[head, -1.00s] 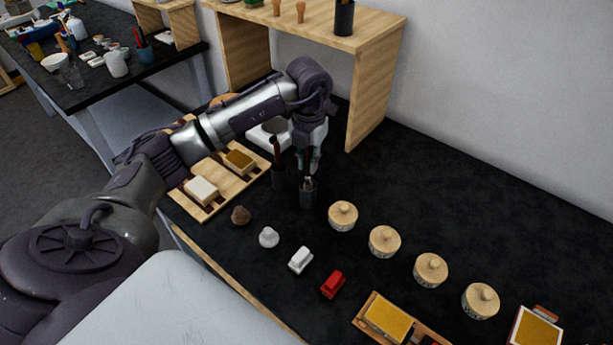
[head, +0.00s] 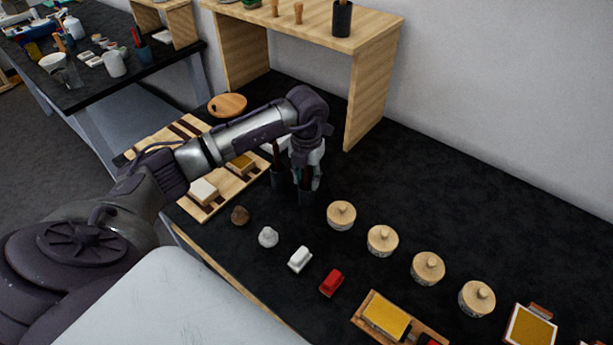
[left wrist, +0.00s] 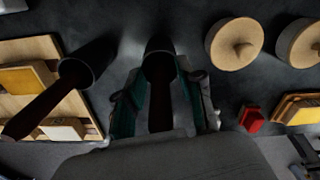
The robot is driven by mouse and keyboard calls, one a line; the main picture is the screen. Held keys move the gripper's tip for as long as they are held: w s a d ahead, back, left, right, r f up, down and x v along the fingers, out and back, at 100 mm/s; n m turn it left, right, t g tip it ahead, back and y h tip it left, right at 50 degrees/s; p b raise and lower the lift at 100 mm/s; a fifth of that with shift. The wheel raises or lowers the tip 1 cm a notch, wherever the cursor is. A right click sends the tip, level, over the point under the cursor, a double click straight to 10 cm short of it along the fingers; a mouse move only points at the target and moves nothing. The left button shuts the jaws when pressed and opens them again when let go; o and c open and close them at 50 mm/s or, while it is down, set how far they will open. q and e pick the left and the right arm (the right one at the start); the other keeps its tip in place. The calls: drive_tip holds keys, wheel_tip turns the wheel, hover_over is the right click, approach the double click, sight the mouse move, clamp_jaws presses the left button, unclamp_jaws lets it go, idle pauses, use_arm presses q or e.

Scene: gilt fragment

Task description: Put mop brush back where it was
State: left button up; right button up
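A dark cup stands on the black table, with a brush upright in it. In the left wrist view the cup (left wrist: 160,47) is straight ahead and the brush's dark brown handle (left wrist: 160,105) runs from it toward my palm. My left gripper (head: 305,182) is low over this cup. It also shows in the left wrist view (left wrist: 168,90), its teal-lined fingers apart on either side of the handle. The brush head is hidden in the cup. A second dark cup (left wrist: 90,62) holds another brush (left wrist: 42,110), tilted, to the left. My right gripper is not in view.
A slatted wooden rack (head: 205,213) with blocks lies left of the cups. Several lidded round jars (head: 341,215) stand to the right. Small lumps and a red block (head: 331,283) lie in front. A wooden shelf (head: 370,95) stands behind. The right rear of the table is clear.

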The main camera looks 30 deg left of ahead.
use_arm(q)
drive_tip(key=shift+r, duration=0.1)
drive_tip(key=shift+r, duration=0.45)
wheel_tip(320, 180, up, 11)
drive_tip(key=b, duration=0.3)
drive_tip(key=shift+f, duration=0.2)
drive_tip(key=shift+r, duration=0.35)
